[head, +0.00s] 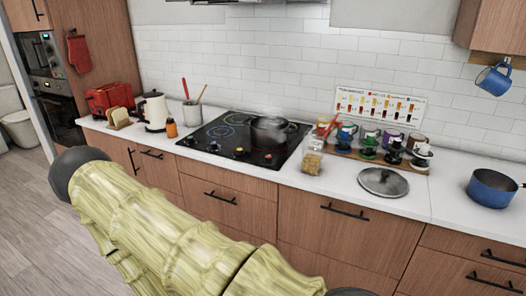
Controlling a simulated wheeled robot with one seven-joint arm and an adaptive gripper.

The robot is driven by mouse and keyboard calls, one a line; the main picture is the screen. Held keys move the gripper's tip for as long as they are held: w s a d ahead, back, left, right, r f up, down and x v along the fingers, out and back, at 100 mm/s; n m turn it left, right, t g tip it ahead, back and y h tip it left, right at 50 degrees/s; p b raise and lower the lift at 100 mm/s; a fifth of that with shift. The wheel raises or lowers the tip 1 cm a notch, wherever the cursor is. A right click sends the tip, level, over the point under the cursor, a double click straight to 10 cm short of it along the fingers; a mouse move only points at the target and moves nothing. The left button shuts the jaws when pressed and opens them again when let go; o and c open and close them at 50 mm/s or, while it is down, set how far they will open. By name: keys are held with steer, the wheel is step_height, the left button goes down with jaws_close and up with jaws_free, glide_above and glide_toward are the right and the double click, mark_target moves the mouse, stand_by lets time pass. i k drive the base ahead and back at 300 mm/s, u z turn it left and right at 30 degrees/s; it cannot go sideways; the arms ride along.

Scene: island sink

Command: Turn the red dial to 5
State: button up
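The black cooktop (222,133) is set into the white counter. A row of small dials runs along its front edge. The red dial (268,158) appears to be the rightmost one, below the dark pot. A yellow dial (239,152) and darker dials (214,146) sit to its left. The dials are too small to read any numbers or pointer setting. My arm, in a pale yellow-green cover, crosses the lower left foreground, apart from the cooktop. My gripper is not in view, so its state is hidden.
A dark pot (270,131) stands on the cooktop's right side. A glass jar (312,156) stands just right of the cooktop, with several mugs (369,146) on a rack and a lid (383,181) beyond. A blue pan (491,188) is at far right. A kettle (154,111) and red toaster (110,98) are left.

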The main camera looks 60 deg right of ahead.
mark_target(268, 159)
steer(key=z, duration=0.25)
steer(key=i, duration=1)
steer(key=z, duration=1)
steer(key=i, duration=0.6)
steer(key=z, duration=0.55)
